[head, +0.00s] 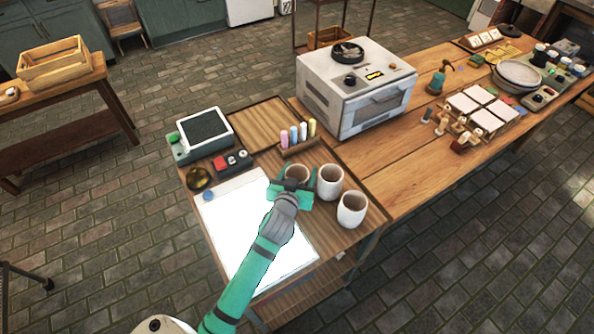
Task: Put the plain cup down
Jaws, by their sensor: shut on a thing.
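Three whitish cups with brown insides are at the right side of the near table. One cup (298,172) is at my gripper (292,188), which is shut on it. My gripper and wrist hide most of this cup's near side. I cannot tell whether its base touches the table. A second cup (330,182) stands upright just right of it. A third cup (351,209) stands nearer the table's right edge. All three look plain at this size.
A bright white panel (232,218) lies left of the cups. Coloured bottles stand in a small wooden rack (299,148) behind them. A wooden tray (262,125) and a white oven (350,95) are farther back. A screen device (203,135) stands at the back left.

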